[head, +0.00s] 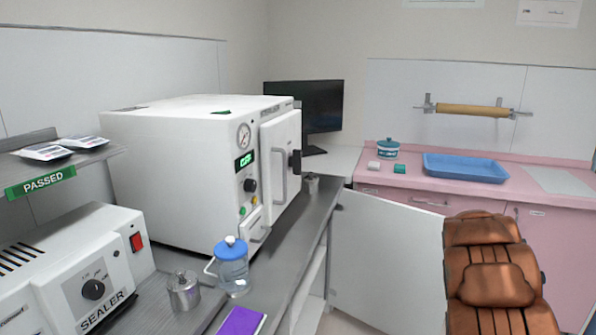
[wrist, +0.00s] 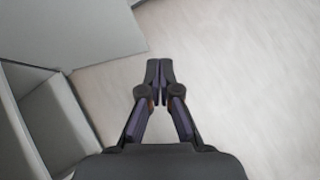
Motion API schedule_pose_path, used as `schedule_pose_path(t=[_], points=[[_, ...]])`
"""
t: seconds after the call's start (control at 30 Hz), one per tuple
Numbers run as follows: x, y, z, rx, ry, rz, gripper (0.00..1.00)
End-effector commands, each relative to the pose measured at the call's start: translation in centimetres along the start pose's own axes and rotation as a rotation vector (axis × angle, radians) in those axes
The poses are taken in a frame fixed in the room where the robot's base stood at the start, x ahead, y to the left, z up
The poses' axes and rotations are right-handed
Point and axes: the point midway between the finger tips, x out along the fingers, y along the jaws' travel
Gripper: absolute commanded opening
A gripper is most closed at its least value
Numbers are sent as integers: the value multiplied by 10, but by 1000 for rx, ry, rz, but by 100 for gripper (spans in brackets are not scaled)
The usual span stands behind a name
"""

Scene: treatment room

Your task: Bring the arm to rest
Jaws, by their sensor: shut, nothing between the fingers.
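My gripper (wrist: 159,68) shows in the wrist view with its two fingers together and nothing between them. It hangs over bare pale floor (wrist: 235,65), apart from anything else. To its left in the wrist view are an open grey cabinet door (wrist: 85,30) and the inside of a low cabinet (wrist: 50,115). My arm and gripper do not show in the head view.
The steel counter (head: 305,215) holds a white steriliser (head: 185,165), a sealer (head: 75,270), a blue-lidded jug (head: 232,270) and a metal pot (head: 183,292). An open cabinet door (head: 385,260) and brown chair (head: 495,270) stand right. A pink counter (head: 400,180) bears a blue tray (head: 465,167).

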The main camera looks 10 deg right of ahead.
Motion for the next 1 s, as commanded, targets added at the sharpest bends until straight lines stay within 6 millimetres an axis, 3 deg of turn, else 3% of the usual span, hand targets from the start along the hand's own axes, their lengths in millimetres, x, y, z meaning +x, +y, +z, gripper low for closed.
schedule_pose_path(t=[0.33,0.57,0.83,1.0], points=[[-60,4,13,237,-18,-65,0],[-136,7,11,544,-21,-135,0],[-235,7,-23,954,19,-231,0],[-296,4,-60,1189,69,-310,0]])
